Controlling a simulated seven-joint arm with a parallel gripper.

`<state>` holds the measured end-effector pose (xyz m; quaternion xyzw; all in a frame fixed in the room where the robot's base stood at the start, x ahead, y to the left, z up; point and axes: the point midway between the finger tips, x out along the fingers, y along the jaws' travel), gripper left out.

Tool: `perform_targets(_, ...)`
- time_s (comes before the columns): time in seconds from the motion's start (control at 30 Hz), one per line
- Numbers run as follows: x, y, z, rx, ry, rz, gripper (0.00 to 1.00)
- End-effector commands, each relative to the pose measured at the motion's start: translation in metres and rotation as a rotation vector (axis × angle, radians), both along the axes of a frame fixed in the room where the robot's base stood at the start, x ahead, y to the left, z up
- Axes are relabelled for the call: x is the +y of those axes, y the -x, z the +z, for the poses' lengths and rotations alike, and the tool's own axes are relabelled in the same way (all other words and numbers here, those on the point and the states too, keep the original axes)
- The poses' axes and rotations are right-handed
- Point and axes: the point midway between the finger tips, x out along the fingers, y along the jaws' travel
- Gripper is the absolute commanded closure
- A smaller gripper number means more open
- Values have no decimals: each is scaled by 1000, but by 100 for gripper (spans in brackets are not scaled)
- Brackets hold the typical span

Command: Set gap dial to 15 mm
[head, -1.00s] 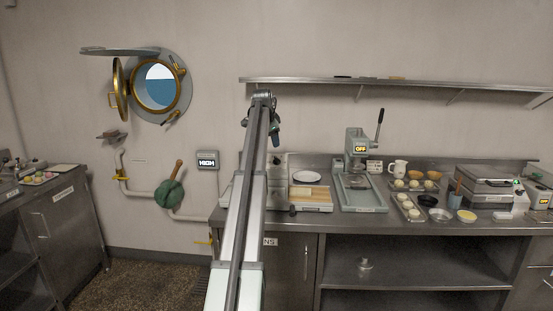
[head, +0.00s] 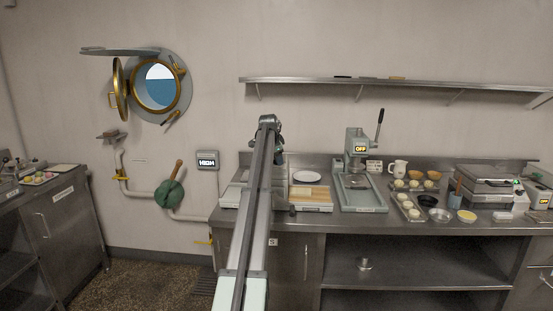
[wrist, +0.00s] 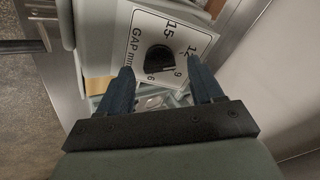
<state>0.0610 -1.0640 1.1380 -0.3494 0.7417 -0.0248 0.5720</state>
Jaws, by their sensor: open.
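In the wrist view the gap dial is a black round knob (wrist: 160,58) on a white label plate (wrist: 133,43) marked "GAP mm", with 15, 9, 6 and a partly seen 12 around it. The plate looks tilted in this view. My gripper (wrist: 163,82) is open, with one dark finger on each side below the knob. The fingers look apart from the knob, with nothing between them. In the head view my arm hides the gripper and the dial.
The pale machine (head: 279,178) stands partly behind my arm on the steel counter (head: 336,217). A board (head: 318,198) and a press (head: 357,150) stand to its right. A shelf (head: 420,84) runs along the wall above. A wall display (head: 207,160) is to the left.

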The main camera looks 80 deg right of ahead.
Motion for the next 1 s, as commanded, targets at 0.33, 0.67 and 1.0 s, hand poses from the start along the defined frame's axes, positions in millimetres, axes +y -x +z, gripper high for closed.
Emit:
perform_targets(0.33, -7, 1, -12, 0, 0, 0, 34)
perform_targets(0.67, -7, 1, -11, 0, 0, 0, 49)
perform_targets(1.0, -7, 1, -11, 0, 0, 0, 82)
